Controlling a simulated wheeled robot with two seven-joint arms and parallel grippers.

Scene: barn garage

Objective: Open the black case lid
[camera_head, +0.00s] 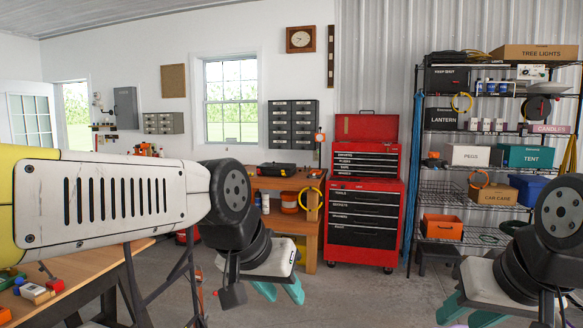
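A black case (277,169) lies on the wooden workbench by the far wall, left of the red tool chest. It looks closed, with a small reddish mark on its front; it is too small to make out its latch. My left gripper (280,292) has teal fingers that are spread apart and empty, pointing down over the floor, well short of the bench. My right gripper (468,314) is at the lower right, also with teal fingers apart and nothing between them. Both are far from the case.
The red tool chest (363,220) stands right of the workbench (290,182). A wire shelf (448,190) with boxes is at the right. A wooden table (90,275) with small items is at the lower left, beneath my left arm. Grey floor lies between.

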